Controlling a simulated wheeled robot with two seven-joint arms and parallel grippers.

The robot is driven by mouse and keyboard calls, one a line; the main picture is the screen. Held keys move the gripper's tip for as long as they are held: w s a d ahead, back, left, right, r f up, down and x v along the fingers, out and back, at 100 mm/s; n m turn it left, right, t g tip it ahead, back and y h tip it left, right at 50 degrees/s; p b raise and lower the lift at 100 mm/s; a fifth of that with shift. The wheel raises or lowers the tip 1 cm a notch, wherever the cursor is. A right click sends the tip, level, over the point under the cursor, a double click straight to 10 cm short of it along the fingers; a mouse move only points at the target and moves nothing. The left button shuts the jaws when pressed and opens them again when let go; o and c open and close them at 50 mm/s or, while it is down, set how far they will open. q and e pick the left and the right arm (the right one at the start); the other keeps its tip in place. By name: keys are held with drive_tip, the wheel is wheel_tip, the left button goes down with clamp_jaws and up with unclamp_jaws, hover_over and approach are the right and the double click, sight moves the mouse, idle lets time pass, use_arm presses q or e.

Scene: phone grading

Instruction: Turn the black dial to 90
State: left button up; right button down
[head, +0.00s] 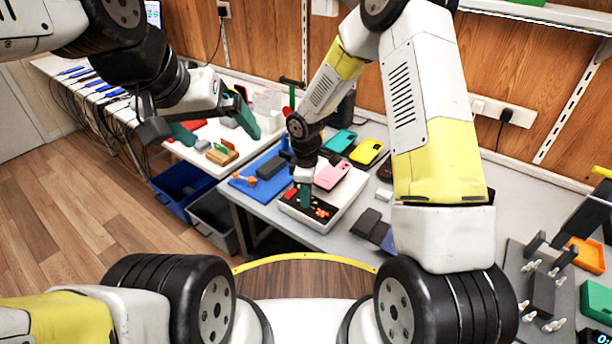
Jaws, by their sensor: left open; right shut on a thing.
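Small red and orange pieces (321,212) show beside the fingertips. My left gripper (215,125) is open and empty, its green finger pads wide apart, in the air to the left, away from the box.
A pink phone (332,175) lies at the white box's back. Teal (341,141) and yellow (368,151) phones lie behind it. Blue (178,186) and grey (210,216) bins stand below the table's left side.

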idle(0.3)
drive_tip(key=c, duration=1.4)
unclamp_jaws()
drive_tip(key=shift+c, duration=0.2)
drive_tip(key=shift+r, duration=3.9)
